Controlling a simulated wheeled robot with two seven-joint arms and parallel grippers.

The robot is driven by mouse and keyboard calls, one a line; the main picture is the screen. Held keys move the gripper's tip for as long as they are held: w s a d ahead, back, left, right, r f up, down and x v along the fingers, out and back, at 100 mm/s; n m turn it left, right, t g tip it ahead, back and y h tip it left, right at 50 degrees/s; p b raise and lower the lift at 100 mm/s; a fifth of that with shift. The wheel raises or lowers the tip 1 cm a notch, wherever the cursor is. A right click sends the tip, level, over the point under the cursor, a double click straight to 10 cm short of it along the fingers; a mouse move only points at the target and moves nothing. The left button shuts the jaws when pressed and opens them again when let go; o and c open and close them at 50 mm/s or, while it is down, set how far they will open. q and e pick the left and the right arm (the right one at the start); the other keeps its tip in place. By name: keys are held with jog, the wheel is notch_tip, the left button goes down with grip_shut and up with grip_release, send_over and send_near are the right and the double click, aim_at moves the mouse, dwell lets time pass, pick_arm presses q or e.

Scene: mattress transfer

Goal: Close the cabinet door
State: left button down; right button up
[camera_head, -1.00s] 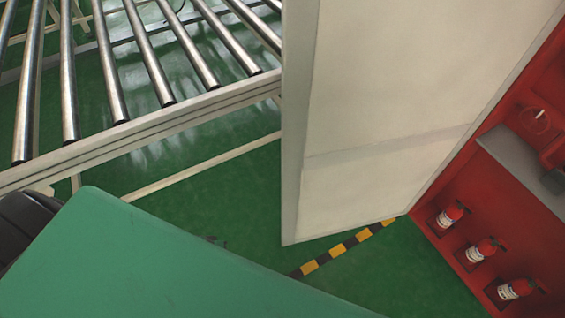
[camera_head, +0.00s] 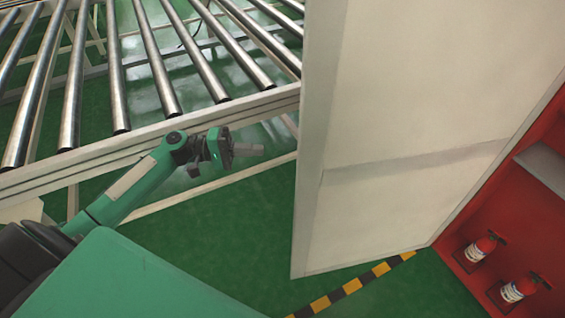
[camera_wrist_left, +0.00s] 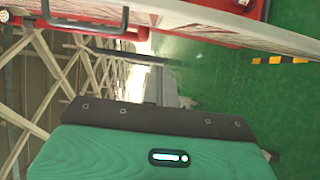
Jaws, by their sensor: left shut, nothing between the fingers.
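The cabinet door (camera_head: 400,110) is a tall off-white panel. It stands open in the head view, swung out from the red cabinet (camera_head: 545,220) at the right. My left gripper (camera_head: 248,150) is shut and empty. In the head view it is left of the door's free edge, with a gap in the picture between its fingertips and that edge. In the left wrist view, a pale panel with a red edge (camera_wrist_left: 225,20) runs across the top, and a dark bar handle (camera_wrist_left: 88,30) shows at upper left. The fingers are not clear there. My right gripper is not in view.
A roller conveyor (camera_head: 130,138) with metal rollers fills the upper left, behind my left arm. Red fire extinguishers (camera_head: 482,248) stand in the cabinet. A yellow-black floor stripe (camera_head: 350,286) runs below the door. Green floor (camera_head: 245,225) is clear between the conveyor and door.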

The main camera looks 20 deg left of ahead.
pick_arm(q)
jog(key=d+p, duration=0.4)
jog(key=d, duration=0.7)
jog(key=shift+w+d, duration=0.15)
jog(key=shift+w, duration=0.2)
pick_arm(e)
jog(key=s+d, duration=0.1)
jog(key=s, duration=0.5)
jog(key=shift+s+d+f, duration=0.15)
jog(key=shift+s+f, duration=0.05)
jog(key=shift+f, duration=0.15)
pick_arm(q)
jog(key=shift+s+d, duration=0.1)
